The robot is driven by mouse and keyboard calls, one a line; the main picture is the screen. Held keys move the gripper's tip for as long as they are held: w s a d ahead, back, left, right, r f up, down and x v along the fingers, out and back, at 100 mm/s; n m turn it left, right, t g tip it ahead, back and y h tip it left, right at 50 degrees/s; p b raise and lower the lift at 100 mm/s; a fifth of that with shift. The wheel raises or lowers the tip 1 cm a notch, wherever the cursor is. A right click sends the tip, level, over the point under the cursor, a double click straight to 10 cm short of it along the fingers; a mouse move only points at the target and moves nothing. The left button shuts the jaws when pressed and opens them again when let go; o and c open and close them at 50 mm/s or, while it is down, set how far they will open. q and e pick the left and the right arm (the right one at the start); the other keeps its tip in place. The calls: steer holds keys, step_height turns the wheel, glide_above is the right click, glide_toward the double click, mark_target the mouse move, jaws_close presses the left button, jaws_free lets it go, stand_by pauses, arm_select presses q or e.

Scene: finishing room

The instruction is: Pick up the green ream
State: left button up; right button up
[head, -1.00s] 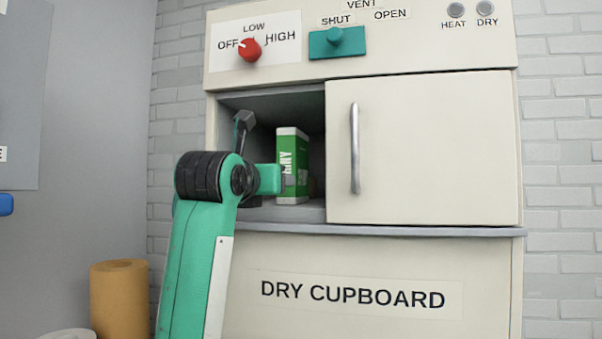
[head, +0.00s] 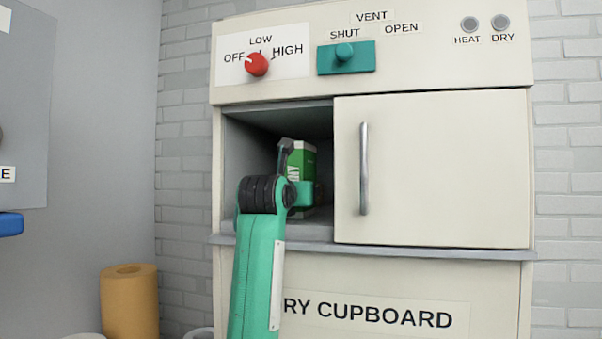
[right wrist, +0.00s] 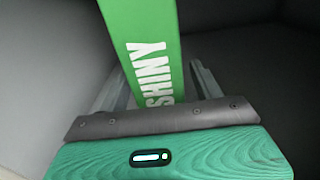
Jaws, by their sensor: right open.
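The green ream (head: 307,162), lettered SHINY with white on its wrapper, stands upright inside the open left part of the dry cupboard (head: 350,280). My right arm reaches up into the opening, and its gripper (head: 294,172) is at the ream, partly covering its left side and lower part. In the right wrist view the ream (right wrist: 145,45) rises straight ahead between the two fingers of the open gripper (right wrist: 155,85). Whether the fingers touch the ream cannot be told. The ream's base is hidden. My left gripper is out of view.
A cream door (head: 440,170) with a metal handle (head: 364,168) covers the cupboard's right part. A ledge (head: 430,252) runs below the opening. Above are a red knob (head: 256,64) and a green vent slider (head: 346,57). A tan roll (head: 130,300) stands at lower left.

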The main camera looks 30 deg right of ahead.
steer(key=shift+x, duration=0.85)
steer(key=shift+w+d+f, duration=0.1)
steer(key=shift+w+d, duration=0.1)
steer(key=shift+d, duration=0.1)
steer(key=shift+a, duration=0.2)
jaws_close()
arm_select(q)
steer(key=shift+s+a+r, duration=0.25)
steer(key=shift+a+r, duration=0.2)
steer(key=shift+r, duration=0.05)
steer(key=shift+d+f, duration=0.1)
